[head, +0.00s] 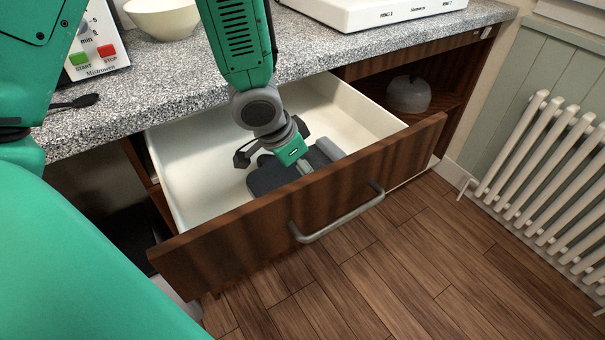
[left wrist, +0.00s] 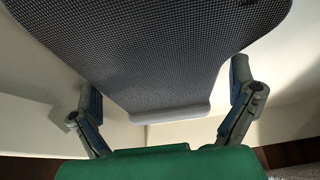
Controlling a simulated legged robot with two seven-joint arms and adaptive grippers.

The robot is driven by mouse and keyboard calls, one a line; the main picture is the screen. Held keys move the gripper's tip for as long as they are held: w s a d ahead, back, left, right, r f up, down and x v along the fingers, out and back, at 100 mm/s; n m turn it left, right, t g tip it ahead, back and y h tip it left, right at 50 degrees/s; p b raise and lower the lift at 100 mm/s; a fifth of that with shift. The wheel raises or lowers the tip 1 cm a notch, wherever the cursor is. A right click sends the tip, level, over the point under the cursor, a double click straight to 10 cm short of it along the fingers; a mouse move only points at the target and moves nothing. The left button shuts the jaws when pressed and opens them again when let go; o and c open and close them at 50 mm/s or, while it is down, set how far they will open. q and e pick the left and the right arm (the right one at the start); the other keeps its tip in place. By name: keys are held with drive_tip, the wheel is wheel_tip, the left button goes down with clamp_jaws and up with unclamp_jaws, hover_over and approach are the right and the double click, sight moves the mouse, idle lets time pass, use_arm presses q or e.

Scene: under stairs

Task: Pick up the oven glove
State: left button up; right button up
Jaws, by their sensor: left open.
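The oven glove (head: 262,181) is dark blue-grey and lies inside the open white drawer (head: 185,165), with a lighter grey part toward the right. My left gripper (head: 274,164) is down in the drawer, over the glove, and hides part of it. In the left wrist view, the glove (left wrist: 165,45) shows a dark woven surface with a pale grey edge. The two fingers of my left gripper (left wrist: 165,85) are spread wide, one toward each side of the glove. I cannot tell whether they touch it. My right gripper is not in view.
The drawer's wooden front (head: 235,240) with a metal handle (head: 340,215) stands pulled out below the speckled worktop (head: 145,85). A bowl (head: 163,18), a black spoon (head: 76,101) and a white appliance (head: 370,8) are on the worktop. A radiator (head: 545,170) is at right. The wooden floor is clear.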

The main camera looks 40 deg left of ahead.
use_arm(q)
drive_tip(key=shift+d+r, duration=0.1)
drive_tip(key=shift+d, duration=0.15)
drive_tip(key=c, duration=0.9)
drive_tip(key=shift+r, duration=0.25)
wheel_tip(320, 180, up, 10)
drive_tip(key=p, duration=0.4)
drive_tip(key=shift+f, duration=0.25)
